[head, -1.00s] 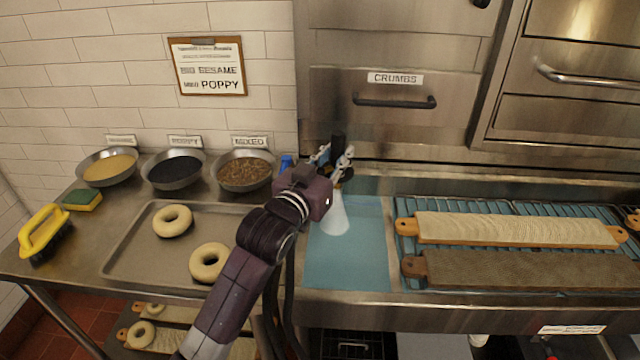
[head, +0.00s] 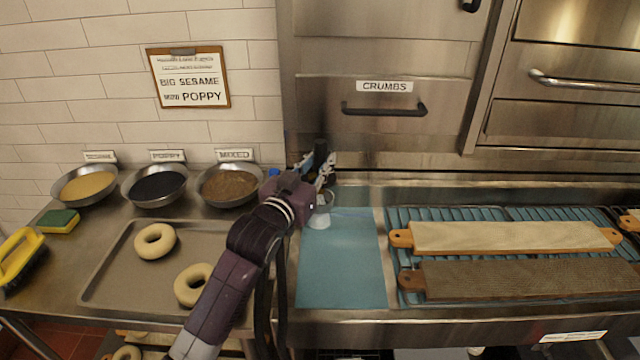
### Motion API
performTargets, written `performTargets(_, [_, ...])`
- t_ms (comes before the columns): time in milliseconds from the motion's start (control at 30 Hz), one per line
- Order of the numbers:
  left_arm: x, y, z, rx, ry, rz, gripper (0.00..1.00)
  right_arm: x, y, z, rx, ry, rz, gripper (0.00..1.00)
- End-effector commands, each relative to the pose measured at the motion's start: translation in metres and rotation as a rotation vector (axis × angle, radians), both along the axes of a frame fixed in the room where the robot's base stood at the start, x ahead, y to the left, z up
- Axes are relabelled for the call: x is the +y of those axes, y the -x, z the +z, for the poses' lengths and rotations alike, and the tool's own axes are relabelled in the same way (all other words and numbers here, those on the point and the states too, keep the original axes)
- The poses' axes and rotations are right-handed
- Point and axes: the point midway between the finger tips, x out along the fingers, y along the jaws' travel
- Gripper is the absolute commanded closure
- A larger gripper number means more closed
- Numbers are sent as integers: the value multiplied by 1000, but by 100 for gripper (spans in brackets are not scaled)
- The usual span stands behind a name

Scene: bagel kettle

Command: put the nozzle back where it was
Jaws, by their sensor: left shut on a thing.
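My left gripper (head: 322,172) is shut on a dark upright thing (head: 320,152), whose top shows between the fingers. It is small and partly hidden, so I cannot tell whether it is the nozzle. A pale, translucent thing (head: 320,221) shows just below and behind my left wrist, over the back part of the blue mat (head: 340,272). The wrist covers its upper part. I cannot tell whether it joins the dark thing or whether it touches the mat. My right gripper is not in view.
Sesame (head: 88,186), poppy (head: 157,187) and mixed (head: 229,186) bowls stand at the back left. A tray (head: 105,275) with two bagels lies in front. Two long boards (head: 510,237) lie on a rack at right. The front of the mat is clear.

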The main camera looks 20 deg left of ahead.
Motion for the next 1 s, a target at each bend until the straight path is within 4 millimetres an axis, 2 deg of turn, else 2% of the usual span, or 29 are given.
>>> performTargets(167, [0,0,-25,3,1,0,100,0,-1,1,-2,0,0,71])
performTargets(300, [0,0,-40,1,2,0,100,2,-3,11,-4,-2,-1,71])
performTargets(767, [0,0,-50,-3,0,0,100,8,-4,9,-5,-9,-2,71])
performTargets(800, [0,0,-51,0,0,0,76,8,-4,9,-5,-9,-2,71])
performTargets(933, [0,0,-51,0,0,0,62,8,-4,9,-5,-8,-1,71])
performTargets(1000, [0,0,-51,0,0,0,62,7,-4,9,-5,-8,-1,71])
